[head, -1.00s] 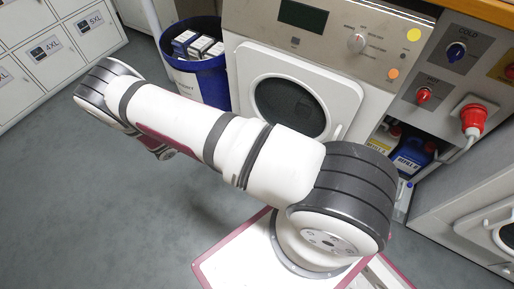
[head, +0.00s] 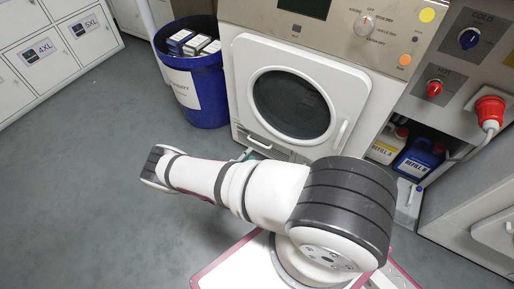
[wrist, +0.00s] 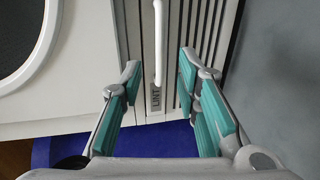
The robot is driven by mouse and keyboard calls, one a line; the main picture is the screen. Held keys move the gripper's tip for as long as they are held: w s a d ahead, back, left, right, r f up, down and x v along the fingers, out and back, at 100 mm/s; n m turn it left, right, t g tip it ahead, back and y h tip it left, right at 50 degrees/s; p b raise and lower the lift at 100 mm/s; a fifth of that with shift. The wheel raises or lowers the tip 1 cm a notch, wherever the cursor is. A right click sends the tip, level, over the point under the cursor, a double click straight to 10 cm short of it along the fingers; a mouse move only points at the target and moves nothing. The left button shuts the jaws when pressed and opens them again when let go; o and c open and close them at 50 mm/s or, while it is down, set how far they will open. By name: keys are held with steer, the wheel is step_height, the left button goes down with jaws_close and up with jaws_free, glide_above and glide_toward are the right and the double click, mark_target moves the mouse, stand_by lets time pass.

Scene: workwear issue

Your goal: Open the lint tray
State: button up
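The lint tray (wrist: 145,55) shows in the wrist view as a slatted light panel with a label reading "LINT" and a long white bar handle (wrist: 158,40). In the head view the tray front (head: 278,153) sits low on the dryer, below its round door, partly hidden by my arm. My gripper (wrist: 159,65) is open, with its teal-padded fingers on either side of the handle's labelled end. The handle lies in the gap between the fingers, and I see no finger touching it. In the head view the gripper is mostly hidden behind my arm.
The dryer's round door (head: 291,103) is shut above the tray. A blue bin (head: 205,97) with boxes stands left of the dryer. Refill containers (head: 417,160) sit in an opening at right. Grey floor (head: 90,190) is free at left.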

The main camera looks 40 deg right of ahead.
steer(key=b+x, duration=0.2)
steer(key=x, duration=0.5)
steer(key=shift+d+b, duration=0.3)
steer(key=shift+d, duration=0.1)
steer(key=shift+w, duration=0.1)
jaws_close()
